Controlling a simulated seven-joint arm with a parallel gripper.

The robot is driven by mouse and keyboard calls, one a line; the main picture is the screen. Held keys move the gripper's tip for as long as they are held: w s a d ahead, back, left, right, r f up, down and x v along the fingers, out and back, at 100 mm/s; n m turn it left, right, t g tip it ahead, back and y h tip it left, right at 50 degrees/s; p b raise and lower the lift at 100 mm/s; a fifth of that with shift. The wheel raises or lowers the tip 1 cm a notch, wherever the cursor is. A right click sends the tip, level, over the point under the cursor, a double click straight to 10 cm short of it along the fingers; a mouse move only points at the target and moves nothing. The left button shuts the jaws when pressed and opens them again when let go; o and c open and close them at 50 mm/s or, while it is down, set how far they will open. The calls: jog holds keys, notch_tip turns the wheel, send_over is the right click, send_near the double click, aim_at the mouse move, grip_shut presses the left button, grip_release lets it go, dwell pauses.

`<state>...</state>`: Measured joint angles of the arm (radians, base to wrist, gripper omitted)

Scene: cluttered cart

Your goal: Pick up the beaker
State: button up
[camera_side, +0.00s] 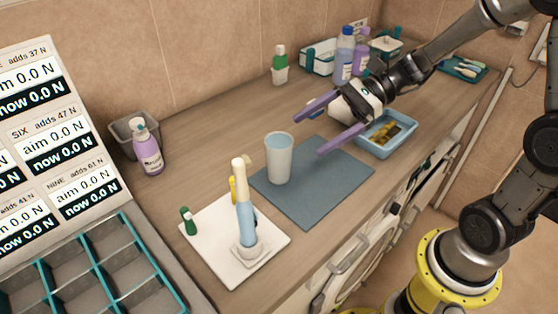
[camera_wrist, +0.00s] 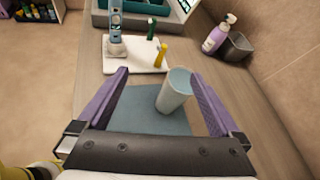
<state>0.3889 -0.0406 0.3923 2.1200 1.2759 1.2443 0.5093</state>
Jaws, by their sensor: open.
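The beaker (camera_side: 279,160) is a pale, translucent tapered cup. It stands upright on a blue-grey mat (camera_side: 325,190) on the wooden counter. My gripper (camera_side: 309,128) has two long purple fingers. They are spread wide and point toward the beaker from the upper right in the side view. In the wrist view the beaker (camera_wrist: 174,92) shows between the open fingers of my gripper (camera_wrist: 162,85), nearer the right finger. Nothing is held. I cannot tell from these frames exactly how far the fingertips are from the beaker.
A white board (camera_side: 215,255) with a blue-and-cream upright device (camera_side: 245,205) stands left of the mat. A purple pump bottle (camera_side: 148,150) and a grey bin (camera_side: 124,128) are by the wall. A blue tray (camera_side: 375,148) with yellow items lies beyond the mat. Bottles (camera_side: 345,55) stand behind.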

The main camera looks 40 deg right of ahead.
jog(key=w+d+f+m+t, duration=0.2)
jog(key=d+f+m, duration=0.2)
jog(key=d+f, duration=0.1)
send_near(268, 161)
jog(key=shift+g, duration=0.3)
jog(key=x, duration=0.5)
jog(key=shift+w+d+f, duration=0.1)
jog(key=shift+w+f, duration=0.25)
jog(key=shift+x, duration=2.6)
jog(key=shift+w+d, duration=0.15)
jog(key=shift+w, duration=0.05)
jog(key=shift+c, duration=0.3)
grip_shut()
